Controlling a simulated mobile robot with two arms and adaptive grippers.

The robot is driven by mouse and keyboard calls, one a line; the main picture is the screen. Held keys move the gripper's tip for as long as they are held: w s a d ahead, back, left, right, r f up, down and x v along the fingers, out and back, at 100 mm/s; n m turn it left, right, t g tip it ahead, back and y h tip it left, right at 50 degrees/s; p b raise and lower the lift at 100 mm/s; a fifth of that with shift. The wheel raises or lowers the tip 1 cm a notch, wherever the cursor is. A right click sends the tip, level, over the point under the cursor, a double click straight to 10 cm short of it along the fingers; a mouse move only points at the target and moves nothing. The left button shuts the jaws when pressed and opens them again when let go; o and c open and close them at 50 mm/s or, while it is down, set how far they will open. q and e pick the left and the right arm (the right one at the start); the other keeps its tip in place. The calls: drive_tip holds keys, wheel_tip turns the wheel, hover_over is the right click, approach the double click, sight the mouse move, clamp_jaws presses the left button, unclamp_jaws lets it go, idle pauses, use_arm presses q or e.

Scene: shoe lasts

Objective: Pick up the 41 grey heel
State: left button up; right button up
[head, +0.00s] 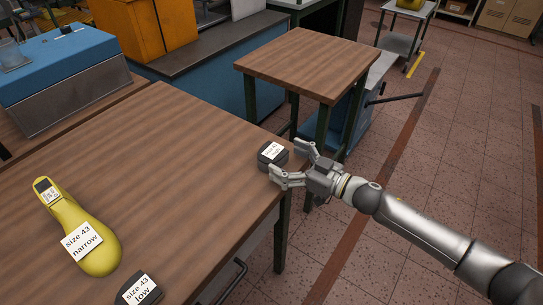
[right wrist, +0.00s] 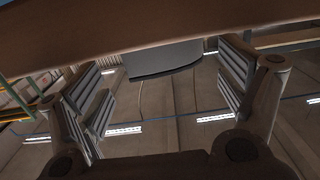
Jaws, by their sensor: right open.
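A dark grey heel (head: 264,161) with a white size label lies on the wooden table near its right corner; the label is too small to read surely. My right gripper (head: 289,162) is at the table's right edge, open, its fingers pointing left towards this heel. In the right wrist view, the grey heel (right wrist: 162,58) shows ahead between the spread fingers, with a gap on both sides. A second dark grey heel (head: 128,299), labelled "size 43 low", lies at the table's front. My left gripper is out of view.
A yellow shoe last (head: 98,262) labelled "size 43 narrow" lies on the table's left part. The middle of the wooden table (head: 185,160) is clear. A smaller wooden table (head: 310,62) stands behind, and a blue box (head: 60,60) is at the back left.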

sight(270, 153)
drive_tip(key=x, duration=0.3)
drive_tip(key=shift+s+a+r, duration=0.1)
drive_tip(key=shift+s+a, duration=0.05)
drive_tip(key=shift+a, duration=0.4)
drive_tip(key=shift+w+a+p, duration=0.3)
drive_tip(key=shift+w+a, duration=0.05)
drive_tip(key=shift+a, duration=0.1)
drive_tip(key=shift+d, duration=0.1)
drive_tip(key=shift+c, duration=0.6)
drive_tip(key=c, duration=1)
drive_tip(key=shift+c, duration=0.2)
